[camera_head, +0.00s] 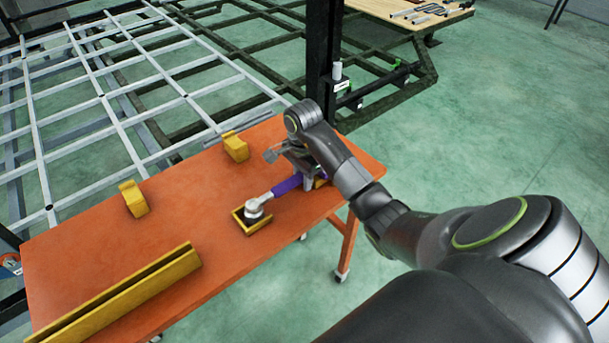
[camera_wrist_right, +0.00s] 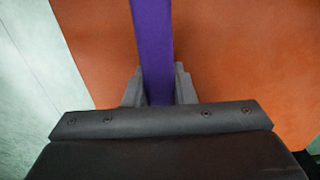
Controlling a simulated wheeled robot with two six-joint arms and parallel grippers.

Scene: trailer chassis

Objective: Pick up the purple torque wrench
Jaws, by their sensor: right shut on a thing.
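The purple torque wrench (camera_head: 287,185) lies near the right end of the orange table in the head view. Its silver round head (camera_head: 254,208) is at a small yellow holder (camera_head: 240,222), and its purple handle runs up and right to my right gripper (camera_head: 309,181). In the right wrist view the purple handle (camera_wrist_right: 152,45) runs between the two fingers of my right gripper (camera_wrist_right: 159,88), which is shut on it. I cannot tell whether the wrench is lifted clear of its holder. My left gripper is not in view.
The orange table (camera_head: 90,245) also bears two small yellow blocks (camera_head: 235,147) (camera_head: 133,199) and a long yellow rail (camera_head: 125,293). A grey trailer frame (camera_head: 110,95) lies behind it, with a dark post (camera_head: 322,50). Green floor (camera_head: 480,120) is open at right.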

